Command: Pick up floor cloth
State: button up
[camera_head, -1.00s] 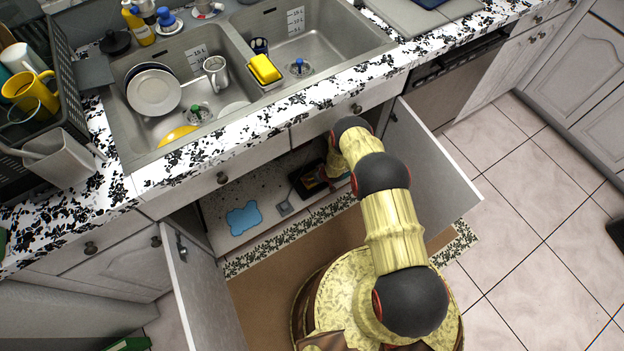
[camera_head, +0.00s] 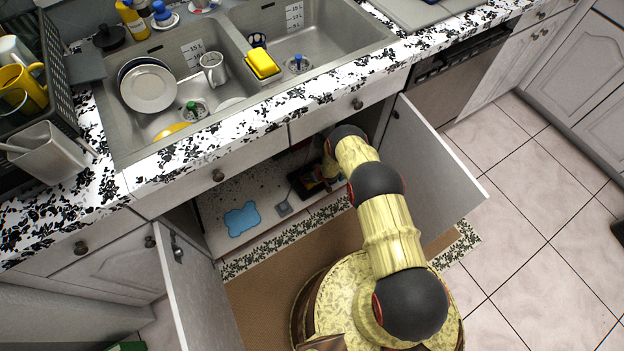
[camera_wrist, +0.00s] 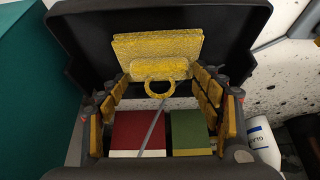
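A light-blue flat piece (camera_head: 241,219) with wavy edges, which looks like the floor cloth, lies on the speckled cabinet floor, left of my arm. My gripper (camera_head: 328,178) reaches into the cabinet on the right, at a black tray (camera_head: 301,189), apart from the blue piece. In the wrist view my gripper's yellow-padded fingers (camera_wrist: 160,105) stand wide apart. A red block (camera_wrist: 138,130) and a green block (camera_wrist: 189,130) show between and beyond them. The blue piece is not recognisable in the wrist view. My arm partly hides the gripper in the head view.
A small grey square (camera_head: 284,208) lies between the blue piece and the tray. Open cabinet doors stand at left (camera_head: 197,290) and right (camera_head: 425,160). The counter (camera_head: 250,135) overhangs the opening. A white bottle (camera_wrist: 262,140) shows at right in the wrist view.

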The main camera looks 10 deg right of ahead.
jog(key=c, duration=0.6)
jog(key=shift+c, duration=0.5)
jog(key=shift+r+p, duration=0.3)
jog(key=shift+r, duration=0.25)
notch_tip(320, 180, up, 3)
jog(key=shift+f+p, duration=0.1)
jog(key=shift+p, duration=0.55)
jog(key=s+d+r+p, duration=0.1)
jog(key=s+r+p, duration=0.6)
jog(key=s, duration=0.7)
jog(key=shift+d+r, duration=0.35)
jog(key=shift+r, duration=0.7)
